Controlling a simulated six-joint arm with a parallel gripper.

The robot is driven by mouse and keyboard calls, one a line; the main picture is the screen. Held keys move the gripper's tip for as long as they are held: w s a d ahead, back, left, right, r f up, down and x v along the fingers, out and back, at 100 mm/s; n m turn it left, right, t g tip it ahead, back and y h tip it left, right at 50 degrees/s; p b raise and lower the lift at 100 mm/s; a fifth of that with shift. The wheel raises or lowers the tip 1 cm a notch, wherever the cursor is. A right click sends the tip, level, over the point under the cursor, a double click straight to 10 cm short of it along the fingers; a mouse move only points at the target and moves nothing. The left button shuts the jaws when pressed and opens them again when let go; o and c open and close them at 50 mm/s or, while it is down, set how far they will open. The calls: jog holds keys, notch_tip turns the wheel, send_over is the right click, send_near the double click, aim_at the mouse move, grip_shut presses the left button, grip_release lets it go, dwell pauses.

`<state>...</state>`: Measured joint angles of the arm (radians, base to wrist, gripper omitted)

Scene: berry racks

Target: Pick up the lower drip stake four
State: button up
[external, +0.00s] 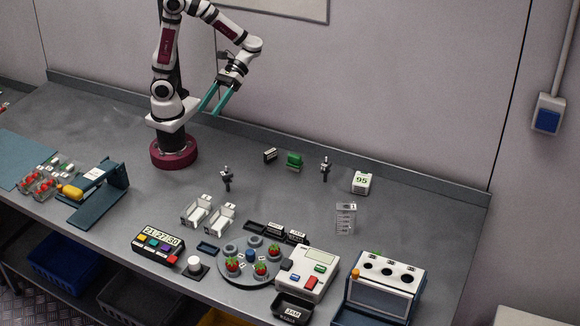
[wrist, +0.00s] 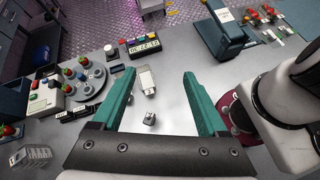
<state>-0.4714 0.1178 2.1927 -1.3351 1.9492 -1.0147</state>
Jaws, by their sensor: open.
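Two small dark upright stakes stand on the bench in the external view. One stake (external: 227,178) is nearer the front, in front of and right of my base. The other stake (external: 325,168) is farther right and back. I cannot read a number on either. My gripper (external: 212,112) has long teal fingers, open and empty, high above the bench and behind the nearer stake. In the wrist view, my gripper (wrist: 158,74) has its fingers wide apart. A small grey piece (wrist: 150,118), seemingly the nearer stake from above, shows between them, well below.
White clip-like holders (external: 198,211) lie in front of the nearer stake. A round grey tray (external: 236,275) with strawberries, a coloured-button timer (external: 158,243) and a blue stapler-like press (external: 98,195) stand farther forward. A white cube (external: 361,183) marked 95 stands at right.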

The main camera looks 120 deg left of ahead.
jog(key=w+a+n+t+h, duration=0.1)
jog(key=w+n+t+h, duration=0.1)
jog(key=w+n, duration=0.2)
jog(key=n, duration=0.1)
send_near(226, 179)
jog(key=shift+t+h, duration=0.3)
jog(key=shift+h, duration=0.1)
jog(key=d+f, duration=0.1)
jog(key=d, duration=0.1)
jog(key=s+d+f, duration=0.1)
jog(key=shift+s+d+f, duration=0.2)
jog(key=shift+d, duration=0.2)
jog(key=x, duration=0.7)
jog(key=shift+w+d+f, duration=0.15)
jog(key=shift+f, duration=0.3)
grip_shut()
jog(key=shift+r, duration=0.1)
